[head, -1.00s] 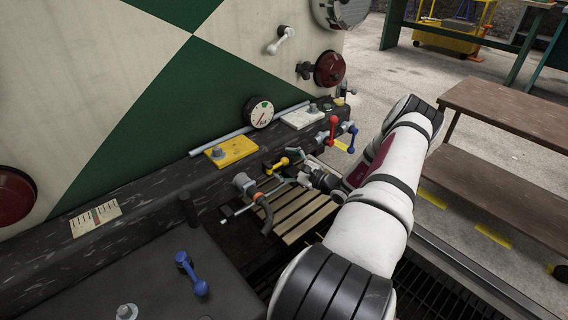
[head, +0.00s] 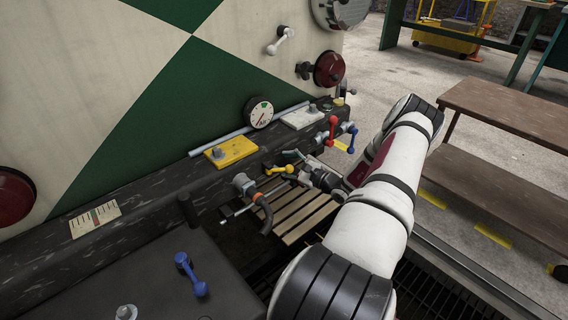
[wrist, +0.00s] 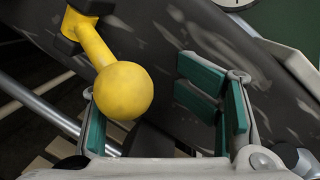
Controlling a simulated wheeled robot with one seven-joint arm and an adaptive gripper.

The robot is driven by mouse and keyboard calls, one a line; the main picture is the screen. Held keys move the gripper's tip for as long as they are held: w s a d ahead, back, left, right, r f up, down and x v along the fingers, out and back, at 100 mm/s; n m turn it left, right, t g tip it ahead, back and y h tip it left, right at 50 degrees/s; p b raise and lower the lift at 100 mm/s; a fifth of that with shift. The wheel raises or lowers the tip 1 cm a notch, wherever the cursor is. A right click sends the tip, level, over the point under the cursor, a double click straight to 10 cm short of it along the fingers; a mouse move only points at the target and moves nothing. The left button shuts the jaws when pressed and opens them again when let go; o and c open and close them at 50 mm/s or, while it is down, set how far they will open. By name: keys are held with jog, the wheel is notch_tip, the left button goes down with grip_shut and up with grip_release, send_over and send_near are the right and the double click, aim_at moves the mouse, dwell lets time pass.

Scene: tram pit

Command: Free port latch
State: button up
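A yellow handle with a ball knob (head: 279,169) sits on the side of the dark beam; no label tells me whether it is the port latch. In the wrist view the yellow knob (wrist: 123,91) is large and close, by the left finger. My gripper (wrist: 160,112) is open, with green pads apart; the knob lies toward the left side of its opening. I cannot tell whether the left finger touches it. In the head view my gripper (head: 303,168) is just right of the yellow handle, and my arm partly hides the area behind.
A red handle (head: 332,130) and a blue handle (head: 352,138) stand right of the yellow one. A slatted pallet (head: 300,212) lies beneath.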

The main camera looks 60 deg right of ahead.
jog(key=shift+o, duration=1.3)
jog(key=shift+w+a+r, duration=0.15)
jog(key=shift+w, duration=0.05)
jog(key=shift+a, duration=0.1)
jog(key=shift+s+f, duration=0.1)
jog(key=shift+f, duration=0.2)
jog(key=shift+s, duration=0.1)
jog(key=s, duration=1)
jog(key=shift+d, duration=0.45)
